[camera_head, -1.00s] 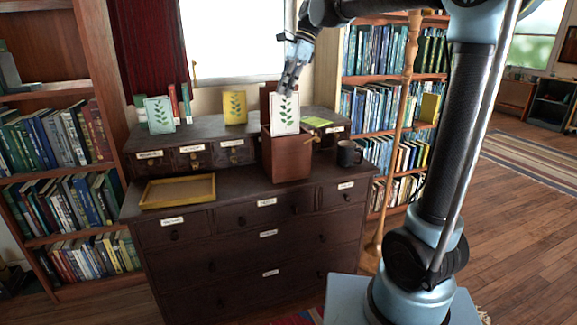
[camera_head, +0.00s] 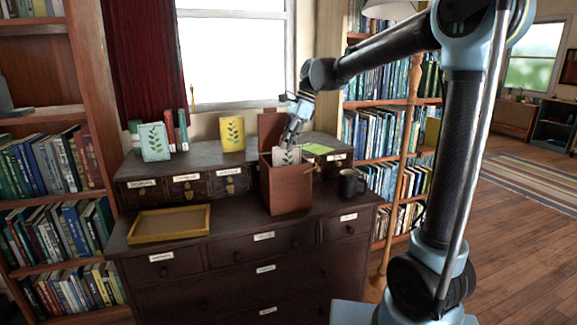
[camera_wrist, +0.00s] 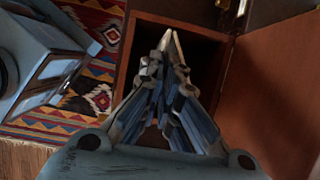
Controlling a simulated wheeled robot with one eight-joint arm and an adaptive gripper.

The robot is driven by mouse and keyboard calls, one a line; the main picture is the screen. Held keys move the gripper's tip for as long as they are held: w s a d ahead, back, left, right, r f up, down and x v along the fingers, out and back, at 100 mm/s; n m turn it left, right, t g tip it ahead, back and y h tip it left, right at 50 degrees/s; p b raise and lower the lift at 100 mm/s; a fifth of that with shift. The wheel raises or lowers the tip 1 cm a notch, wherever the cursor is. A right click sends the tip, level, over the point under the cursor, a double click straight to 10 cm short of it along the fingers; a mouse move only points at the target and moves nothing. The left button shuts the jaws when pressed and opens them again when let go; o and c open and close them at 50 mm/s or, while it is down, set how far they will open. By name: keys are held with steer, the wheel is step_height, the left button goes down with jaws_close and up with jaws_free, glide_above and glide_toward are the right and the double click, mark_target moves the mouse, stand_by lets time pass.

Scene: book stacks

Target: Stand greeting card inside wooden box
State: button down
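The white greeting card (camera_head: 287,157) with a green leaf print is upright in the mouth of the wooden box (camera_head: 287,190). Only its top part shows above the front rim; the rest is hidden by the box wall. My gripper (camera_head: 290,141) comes down from above and is shut on the card's top edge. In the wrist view my gripper (camera_wrist: 172,42) has its fingertips together over the dark box opening, with the card not clearly visible. The box's open lid (camera_wrist: 272,85) stands beside the opening there. Whether the card touches the box floor is hidden.
A dark mug (camera_head: 351,184) stands right of the box on the dresser (camera_head: 230,225). A yellow tray (camera_head: 168,239) lies to the left. On the raised back shelf are a pale green card (camera_head: 154,142), a yellow card (camera_head: 232,134) and books. Bookcases flank the dresser.

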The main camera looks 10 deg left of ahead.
mark_target(288, 162)
steer(key=shift+f, duration=3.8)
steer(key=c, duration=1.8)
jaws_free()
steer(key=v, duration=1.2)
